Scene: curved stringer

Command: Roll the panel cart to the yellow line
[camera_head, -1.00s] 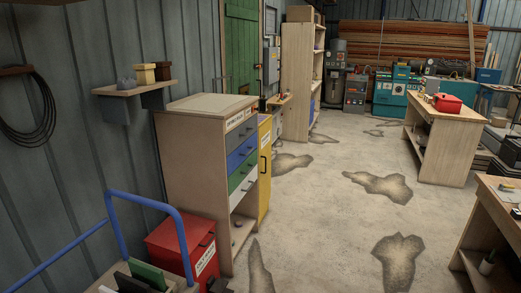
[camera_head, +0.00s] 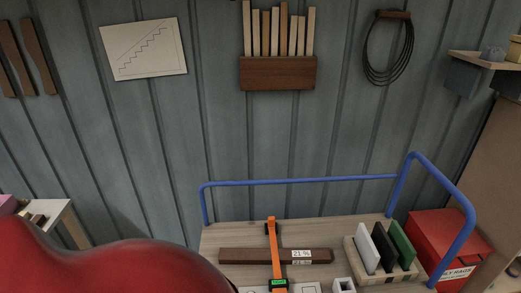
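A wooden deck (camera_head: 225,237) with a blue tubular rail (camera_head: 300,181) stands against the wall at lower centre and right. It looks like a cart, but its wheels are out of view and I cannot tell whether it is the panel cart. No yellow line shows. Neither of my grippers is in view.
A red bin (camera_head: 432,232) stands right of the deck, beside a wooden cabinet (camera_head: 500,165). A small table (camera_head: 55,215) is at far left. A strip holder (camera_head: 278,73), a stair drawing (camera_head: 145,50) and a cable coil (camera_head: 388,50) hang on the wall. No floor is clearly visible.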

